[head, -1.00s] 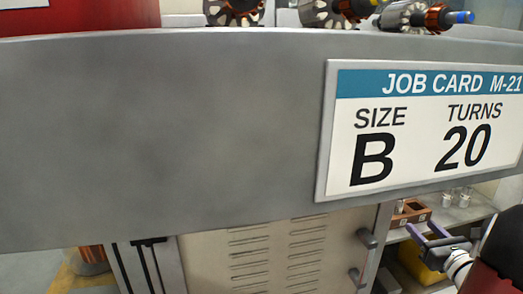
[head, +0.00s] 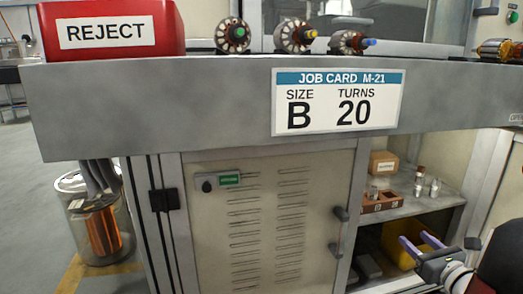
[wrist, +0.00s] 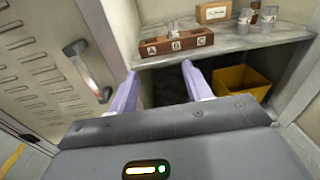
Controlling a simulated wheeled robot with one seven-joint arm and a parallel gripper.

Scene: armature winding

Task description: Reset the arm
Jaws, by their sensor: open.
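My gripper (head: 422,243) is at the lower right of the head view, in front of the cabinet's open side. Its two lilac fingers are apart with nothing between them. In the wrist view my gripper (wrist: 158,75) points toward the shelf (wrist: 235,42). The fingertips appear just below a brown block marked A, B, C (wrist: 176,43). Whether they touch the shelf edge I cannot tell, but they look apart from it.
A closed cabinet door (head: 270,220) with a handle (head: 339,232) is left of my gripper. A yellow bin (wrist: 243,88) sits below the shelf. Several armatures (head: 296,36) and a red REJECT box (head: 110,30) stand on the bench. A job card (head: 337,101) reads B, 20.

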